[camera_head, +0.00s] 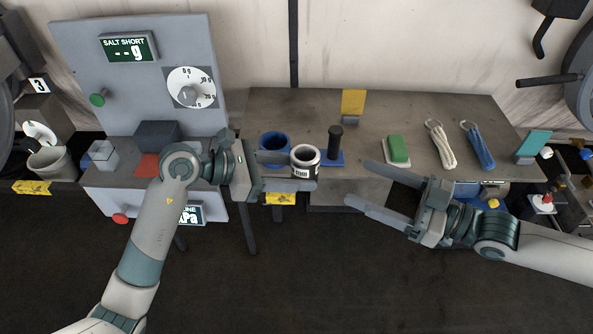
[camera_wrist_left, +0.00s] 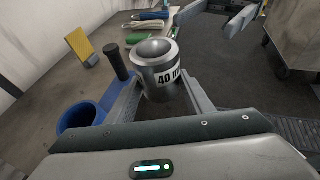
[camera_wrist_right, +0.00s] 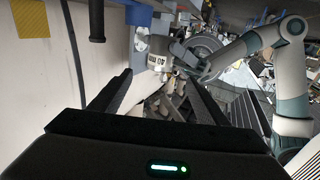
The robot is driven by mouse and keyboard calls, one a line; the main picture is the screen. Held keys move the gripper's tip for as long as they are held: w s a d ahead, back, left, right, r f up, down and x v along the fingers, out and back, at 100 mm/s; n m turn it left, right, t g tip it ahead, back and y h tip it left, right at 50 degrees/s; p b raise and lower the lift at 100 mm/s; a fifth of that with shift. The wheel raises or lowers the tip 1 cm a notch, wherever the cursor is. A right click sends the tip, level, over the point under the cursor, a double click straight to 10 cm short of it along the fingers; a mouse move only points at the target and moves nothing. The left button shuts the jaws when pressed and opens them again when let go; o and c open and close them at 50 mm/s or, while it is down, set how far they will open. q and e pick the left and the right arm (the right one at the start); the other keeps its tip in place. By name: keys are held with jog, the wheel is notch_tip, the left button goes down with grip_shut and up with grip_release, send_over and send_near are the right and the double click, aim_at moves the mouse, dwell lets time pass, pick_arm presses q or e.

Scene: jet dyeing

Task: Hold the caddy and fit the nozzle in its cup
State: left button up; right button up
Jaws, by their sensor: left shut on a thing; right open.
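The blue caddy stands on the bench, with its open blue cup (camera_head: 273,142) at the left and its black upright handle (camera_head: 335,143) at the right. My left gripper (camera_head: 303,171) is shut on the nozzle, a steel ring (camera_head: 305,160) labelled "40 mm". The nozzle is held upright in front of the caddy, between cup and handle, apart from the cup. The left wrist view shows the nozzle (camera_wrist_left: 157,75) between the fingers and the empty-looking cup (camera_wrist_left: 80,120) beside them. My right gripper (camera_head: 360,183) is open and empty, right of and nearer than the handle.
A green block (camera_head: 397,150), a cream rope hank (camera_head: 440,145) and a blue one (camera_head: 478,146) lie to the right on the bench. A yellow card (camera_head: 353,102) stands behind the caddy. The grey scale panel (camera_head: 140,75) rises at the left.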

jog(key=w+a+f+m+t+h, duration=0.15)
jog(key=w+f, duration=0.25)
jog(key=f, duration=0.6)
jog(key=w+a+f+m+t+h, duration=0.1)
jog(key=w+a+f+m+h, duration=0.2)
jog(key=f, duration=0.8)
jog(key=d+f+m+h, duration=0.1)
jog(key=d+f+h, duration=0.3)
jog(key=f, duration=0.7)
jog(key=d+f+m+h, duration=0.1)
jog(key=d+f, duration=0.4)
jog(key=f, duration=0.7)
jog(key=s+d+f+m+g+h, duration=0.1)
jog(key=s+d+f+g+h, duration=0.15)
jog(key=s+f, duration=0.65)
jog(key=s+d+f+m+g+h, duration=0.1)
jog(key=s+d+f+h, duration=0.15)
jog(key=s+f, duration=0.65)
jog(key=s+f+g, duration=0.2)
jog(key=s+f, duration=0.3)
jog(key=s, duration=0.7)
jog(key=s+f+m+g, duration=0.1)
jog(key=s+f, duration=0.4)
jog(key=s, duration=0.8)
jog(key=shift+d+f+g+h, duration=0.2)
jog(key=shift+f+g+h, duration=0.1)
jog(key=shift+g+h, duration=0.25)
